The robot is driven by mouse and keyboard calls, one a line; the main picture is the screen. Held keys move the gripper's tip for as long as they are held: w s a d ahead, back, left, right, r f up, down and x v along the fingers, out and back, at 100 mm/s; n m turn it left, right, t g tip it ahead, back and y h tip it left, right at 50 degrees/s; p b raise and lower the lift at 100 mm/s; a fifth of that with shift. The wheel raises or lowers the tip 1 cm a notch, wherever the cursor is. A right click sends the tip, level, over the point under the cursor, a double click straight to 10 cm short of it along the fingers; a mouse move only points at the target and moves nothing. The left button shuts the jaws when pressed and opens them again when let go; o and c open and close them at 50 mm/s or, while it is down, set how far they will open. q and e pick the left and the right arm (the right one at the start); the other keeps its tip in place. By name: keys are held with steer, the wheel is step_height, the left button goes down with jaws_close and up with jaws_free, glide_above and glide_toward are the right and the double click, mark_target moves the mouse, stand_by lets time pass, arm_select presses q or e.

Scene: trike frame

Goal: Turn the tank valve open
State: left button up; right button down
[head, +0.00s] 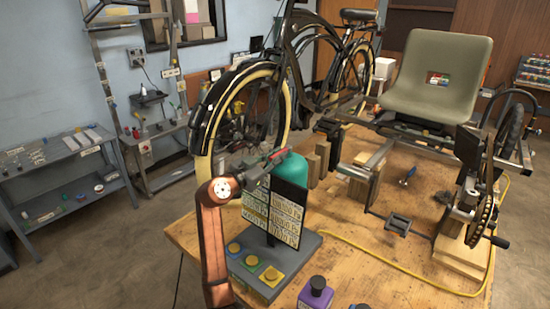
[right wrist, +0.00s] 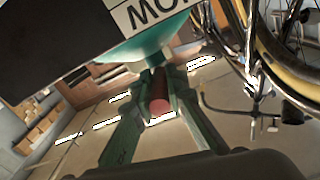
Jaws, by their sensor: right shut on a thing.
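The teal tank (head: 292,168) stands upright on a grey base box (head: 268,262) near the bench's left front edge. Its lower part is hidden behind a dark board with label cards (head: 285,205). A red valve piece (head: 277,153) shows at the tank's top. My right gripper (head: 268,160) reaches to it from the left. In the right wrist view, the two fingers (right wrist: 157,90) are shut on the red valve (right wrist: 158,104), with the teal tank (right wrist: 140,48) just above it in the picture. How far the valve is turned cannot be told. My left gripper is not in view.
The base box carries blue, green and yellow buttons (head: 271,274). A purple bottle (head: 315,292) stands in front of it to the right. The trike frame with a seat (head: 438,70) fills the bench's back and right. A yellow cord (head: 400,278) crosses the bench.

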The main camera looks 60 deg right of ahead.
steer(key=shift+r, duration=0.3)
steer(key=c, duration=1.9)
jaws_free()
steer(key=shift+f, duration=0.15)
steer(key=w+a, duration=0.2)
steer(key=a, duration=0.9)
steer(key=shift+a, duration=0.4)
steer(key=shift+s, duration=0.1)
